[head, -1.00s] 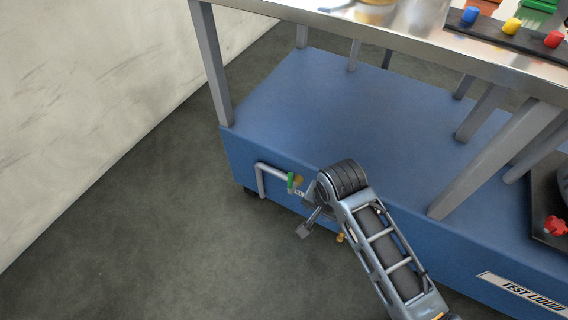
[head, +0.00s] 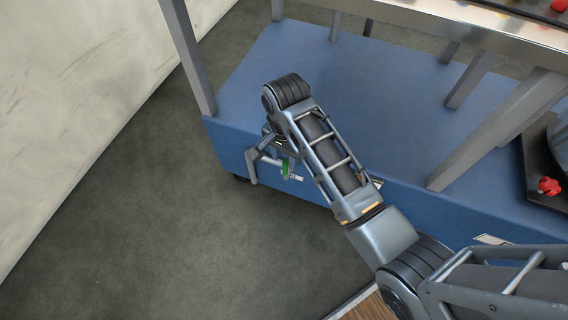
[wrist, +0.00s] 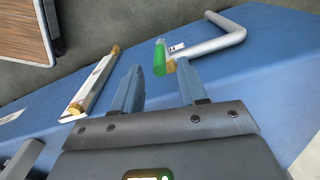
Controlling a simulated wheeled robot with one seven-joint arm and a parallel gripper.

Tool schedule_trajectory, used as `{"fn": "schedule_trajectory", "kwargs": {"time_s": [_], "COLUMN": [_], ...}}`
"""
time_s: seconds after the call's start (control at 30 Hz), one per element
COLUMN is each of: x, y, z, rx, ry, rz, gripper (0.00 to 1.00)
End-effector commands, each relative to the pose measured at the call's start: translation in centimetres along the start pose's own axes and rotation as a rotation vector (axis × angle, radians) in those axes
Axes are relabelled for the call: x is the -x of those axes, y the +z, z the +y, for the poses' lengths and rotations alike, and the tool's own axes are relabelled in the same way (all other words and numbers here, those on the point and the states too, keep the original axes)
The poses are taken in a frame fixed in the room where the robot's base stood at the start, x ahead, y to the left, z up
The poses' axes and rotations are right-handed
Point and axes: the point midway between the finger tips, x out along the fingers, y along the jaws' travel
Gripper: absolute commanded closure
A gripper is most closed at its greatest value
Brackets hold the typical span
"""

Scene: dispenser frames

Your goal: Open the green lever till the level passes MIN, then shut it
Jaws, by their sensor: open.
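My gripper is open, with nothing held; I cannot tell whether a finger touches the lever. A sight gauge (wrist: 95,85) with brass end fittings lies left of the fingers. Its level and MIN mark cannot be read.
The grey pipe (wrist: 220,45) bends beside the valve. The blue cart (head: 390,115) has grey legs and a metal top above. A red valve knob (head: 549,186) is at the far right. Open floor (head: 170,210) lies left of the cart, up to a pale wall.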

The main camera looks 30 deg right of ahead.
Motion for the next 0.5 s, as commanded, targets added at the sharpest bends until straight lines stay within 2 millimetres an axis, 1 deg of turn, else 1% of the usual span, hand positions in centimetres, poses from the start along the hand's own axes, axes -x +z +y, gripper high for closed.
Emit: {"fn": "schedule_trajectory", "kwargs": {"time_s": [0.03, 0.2, 0.33, 0.5], "x": [-1.3, -3.6, -4.6, -4.9], "y": [0.0, 0.0, 0.0, 0.0], "z": [0.1, 0.0, 0.0, 0.0], "rx": [0.0, 0.0, 0.0, 0.0], "ry": [0.003, 0.001, 0.001, -0.001], "rz": [-0.001, -0.001, -0.001, 0.0], "gripper": [0.58, 0.58, 0.58, 0.58]}}
